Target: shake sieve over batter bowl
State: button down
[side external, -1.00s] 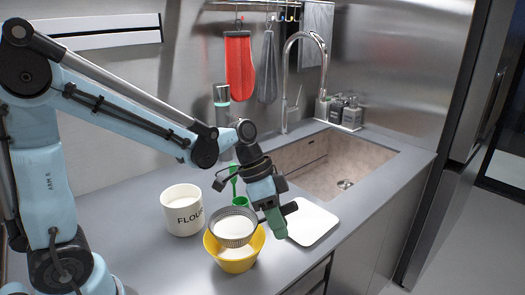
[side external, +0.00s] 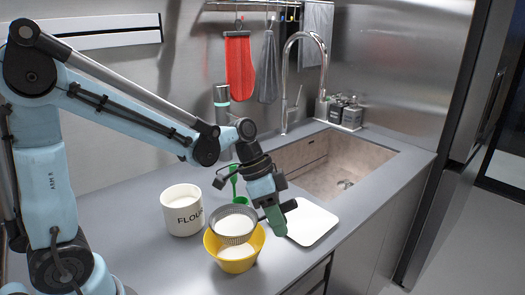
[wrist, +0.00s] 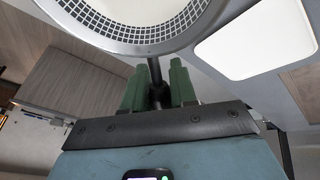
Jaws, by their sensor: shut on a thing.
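The sieve (side external: 234,224) is a round grey mesh pan with white powder in it. It is held just above the yellow batter bowl (side external: 236,265), overlapping its back part in the side view. White contents show in the bowl. My gripper (side external: 277,217) has green fingers and is shut on the sieve's dark handle, to the right of the sieve. In the wrist view the green fingertips of my gripper (wrist: 156,88) close around the handle, and the mesh of the sieve (wrist: 150,33) shows at the top.
A white flour canister (side external: 183,211) stands left of the bowl. A white board (side external: 312,223) lies to the right, near the sink (side external: 325,165). Free counter lies at the front left.

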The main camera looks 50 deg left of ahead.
jog(key=shift+s+d, duration=0.25)
jog(key=shift+d, duration=0.05)
jog(key=shift+w+a, duration=0.1)
jog(key=shift+w+a, duration=0.65)
jog(key=shift+a, duration=0.2)
jog(key=shift+s+d, duration=0.75)
jog(key=shift+d, duration=0.2)
jog(key=shift+a, duration=0.1)
jog(key=shift+w+a, duration=0.75)
jog(key=shift+a, duration=0.1)
